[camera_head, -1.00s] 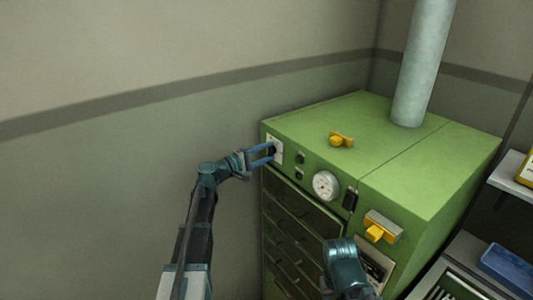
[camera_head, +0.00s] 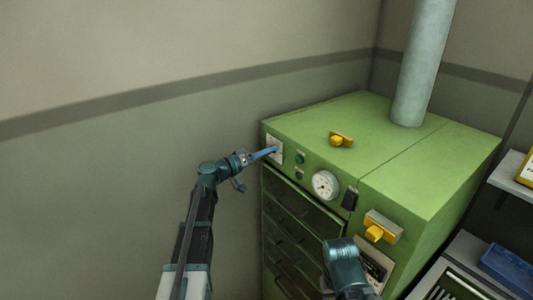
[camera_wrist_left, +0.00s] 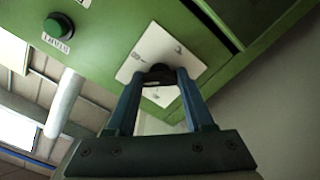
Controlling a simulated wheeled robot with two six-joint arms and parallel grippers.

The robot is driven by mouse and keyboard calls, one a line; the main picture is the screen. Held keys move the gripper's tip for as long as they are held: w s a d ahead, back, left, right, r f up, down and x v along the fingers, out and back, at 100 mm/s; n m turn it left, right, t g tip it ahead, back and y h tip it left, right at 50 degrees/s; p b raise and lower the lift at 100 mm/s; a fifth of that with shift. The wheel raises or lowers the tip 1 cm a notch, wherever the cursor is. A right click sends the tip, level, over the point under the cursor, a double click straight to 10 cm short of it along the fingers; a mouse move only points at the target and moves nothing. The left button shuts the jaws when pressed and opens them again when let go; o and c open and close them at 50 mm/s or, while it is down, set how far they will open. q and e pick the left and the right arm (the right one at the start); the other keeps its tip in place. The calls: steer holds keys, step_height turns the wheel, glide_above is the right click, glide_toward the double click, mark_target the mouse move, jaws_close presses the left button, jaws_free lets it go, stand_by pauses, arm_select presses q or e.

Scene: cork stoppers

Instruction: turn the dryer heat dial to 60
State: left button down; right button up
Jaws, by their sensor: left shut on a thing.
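The green dryer (camera_head: 430,200) stands in the corner with a front control panel. The heat dial plate (camera_head: 276,143) is a white square at the panel's upper left; it also shows in the left wrist view (camera_wrist_left: 143,55). My left gripper (camera_head: 274,150) is at this plate. In the left wrist view its blue fingers are shut on the black dial knob (camera_wrist_left: 158,73). Most of the plate's markings are too small or hidden to read. My right arm (camera_head: 345,265) shows at the bottom in front of the dryer; its fingers are not visible.
A round white gauge (camera_head: 326,185), a green button (camera_head: 300,158) and a black switch (camera_head: 350,199) sit right of the dial. Yellow latches (camera_head: 341,139) are on the dryer's top and front. A pipe (camera_head: 422,65) rises from the top. A blue tray (camera_head: 508,268) lies at right.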

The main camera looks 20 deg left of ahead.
arm_select(q)
steer(key=shift+f+m, duration=0.1)
steer(key=shift+m, duration=4.1)
steer(key=shift+c, duration=1.4)
jaws_free()
steer(key=v, duration=1.4)
steer(key=shift+w, duration=0.1)
